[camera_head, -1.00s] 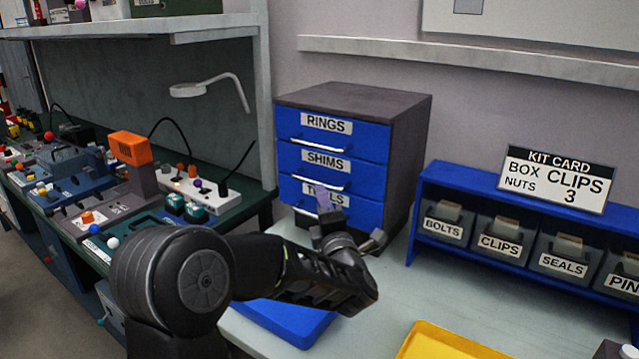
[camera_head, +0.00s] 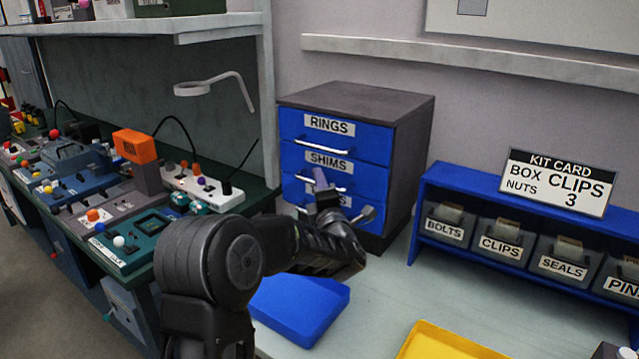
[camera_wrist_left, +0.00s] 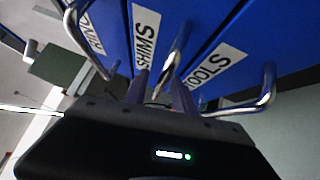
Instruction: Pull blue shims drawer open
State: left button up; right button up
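The blue SHIMS drawer (camera_head: 366,175) is the middle front of the three-drawer cabinet and looks closed, flush with its neighbours. Its silver bar handle (camera_head: 299,178) is partly covered by my left gripper (camera_head: 322,184) in the head view. In the left wrist view, the SHIMS label (camera_wrist_left: 147,36) shows, and the handle (camera_wrist_left: 180,45) runs down between the two purple fingers of my left gripper (camera_wrist_left: 160,93). The fingers stand apart with the bar between them. I see no clear clamping contact. My right gripper does not show.
The RINGS drawer (camera_head: 365,146) is above, and the TOOLS drawer (camera_wrist_left: 225,65) below, with a protruding handle (camera_wrist_left: 268,88). A blue tray (camera_head: 298,308) lies below my left arm. A yellow tray (camera_head: 440,345) and a blue bin rack (camera_head: 430,185) are to the right.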

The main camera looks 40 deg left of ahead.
pick_arm(q)
jog(key=shift+c, duration=0.3)
grip_shut()
dwell(1.0)
